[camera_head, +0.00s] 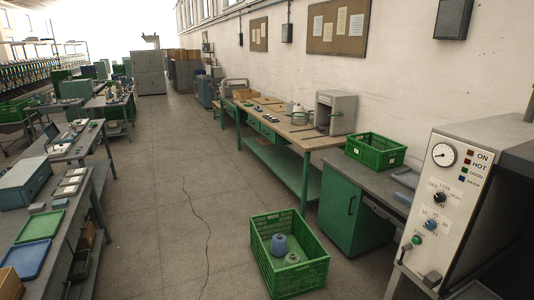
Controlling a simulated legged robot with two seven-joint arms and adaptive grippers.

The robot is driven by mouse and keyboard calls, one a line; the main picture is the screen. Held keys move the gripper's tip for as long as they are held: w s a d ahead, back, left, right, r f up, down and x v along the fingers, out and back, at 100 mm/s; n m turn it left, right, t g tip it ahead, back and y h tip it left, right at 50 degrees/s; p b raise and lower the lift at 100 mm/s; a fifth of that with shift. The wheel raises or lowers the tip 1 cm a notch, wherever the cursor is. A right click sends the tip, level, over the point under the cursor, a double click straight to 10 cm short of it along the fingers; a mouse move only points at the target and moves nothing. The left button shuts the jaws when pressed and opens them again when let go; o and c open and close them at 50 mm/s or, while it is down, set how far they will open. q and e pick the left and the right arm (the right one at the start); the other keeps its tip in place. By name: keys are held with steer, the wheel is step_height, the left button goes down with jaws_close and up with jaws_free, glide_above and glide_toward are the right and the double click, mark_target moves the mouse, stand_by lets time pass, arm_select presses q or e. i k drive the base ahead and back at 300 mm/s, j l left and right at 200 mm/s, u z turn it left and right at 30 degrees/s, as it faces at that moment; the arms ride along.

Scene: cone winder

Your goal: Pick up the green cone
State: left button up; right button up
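A pale green cone (291,259) sits in a green crate (304,279) on the floor, at the lower middle of the head view. A blue cone (279,245) is beside it in the crate, a little farther back and to the left. Both cones look upright, but their lower parts are partly hidden, and I cannot tell whether they touch. Neither of my grippers is in view.
A grey machine with a gauge and knobs (445,197) stands at the right. A green cabinet (347,208) is right of the crate. Another green crate (375,151) stands on the counter. Workbenches (100,200) line the left. The aisle floor (165,210) is clear.

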mark_target(291, 259)
steer(key=i+j+z, duration=0.1)
steer(key=i+z, duration=0.2)
steer(key=i, duration=0.9)
